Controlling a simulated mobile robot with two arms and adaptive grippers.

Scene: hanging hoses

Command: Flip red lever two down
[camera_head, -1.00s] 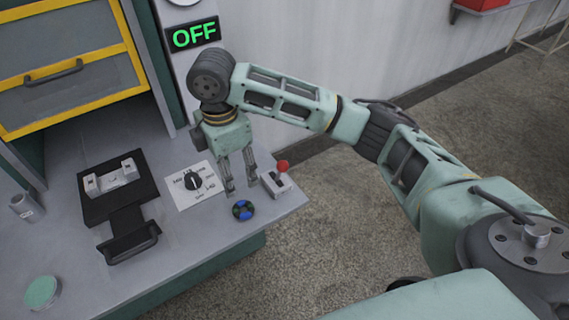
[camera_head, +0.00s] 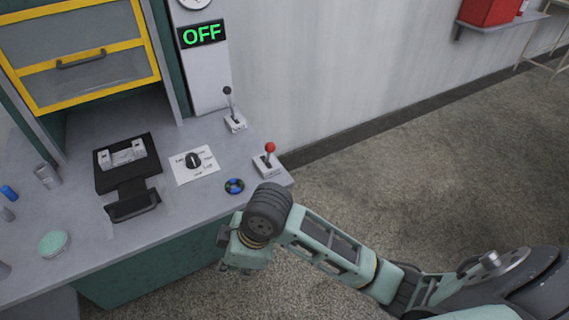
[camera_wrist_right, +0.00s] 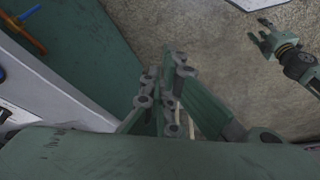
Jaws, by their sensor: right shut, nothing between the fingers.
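One red-knobbed lever (camera_head: 270,148) stands up from its pale base at the right end of the grey desk in the head view. No number shows on it. My right gripper (camera_head: 240,268) is beyond the desk's front edge, below and left of the lever and apart from it. Its fingertips are mostly hidden there. In the right wrist view its fingers (camera_wrist_right: 170,95) are close together with nothing between them. My left gripper (camera_wrist_right: 262,35) shows small at the upper right of the wrist view, its fingers apart and empty.
A dark-knobbed lever (camera_head: 228,91) stands farther back. A rotary dial (camera_head: 193,160), a blue-black round knob (camera_head: 234,186), a black-handled device (camera_head: 132,200) and a green button (camera_head: 53,243) are on the desk. A sign (camera_head: 201,34) reads OFF. Open floor lies to the right.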

